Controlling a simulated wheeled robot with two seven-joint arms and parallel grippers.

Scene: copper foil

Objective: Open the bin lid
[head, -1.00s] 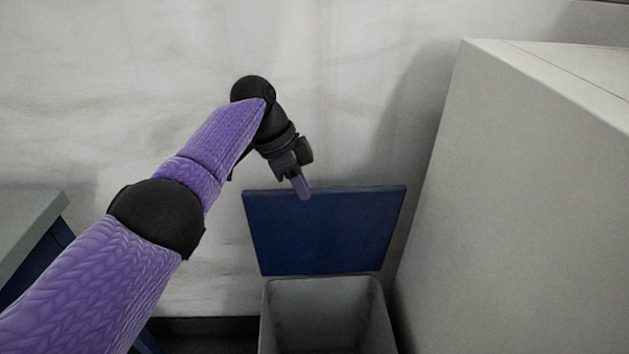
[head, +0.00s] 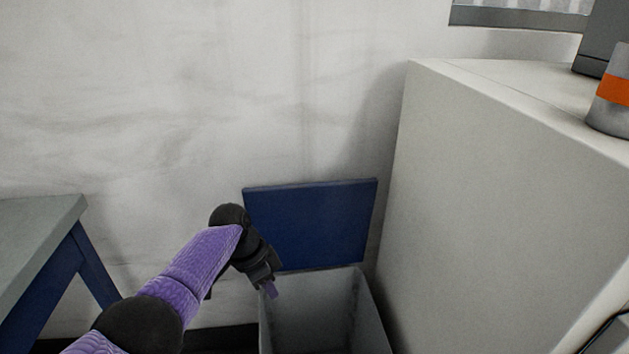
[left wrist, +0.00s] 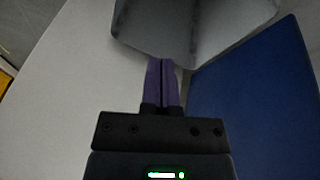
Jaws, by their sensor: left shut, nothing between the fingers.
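The grey bin (head: 320,310) stands on the floor against the wall, open at the top, and it looks empty where I can see in. Its blue lid (head: 312,225) is raised, tilted up against the wall at the bin's back. In the left wrist view the bin (left wrist: 195,25) is at the top and the lid (left wrist: 255,105) at the right. My left gripper (head: 270,290) is over the bin's left edge, in front of the lid's lower left corner. Its purple fingers (left wrist: 161,85) are shut together with nothing between them. My right gripper is in neither view.
A large pale cabinet (head: 490,190) stands close at the bin's right. A grey-topped table with blue legs (head: 40,230) is at the left. A grey container with an orange band (head: 612,90) sits on the cabinet.

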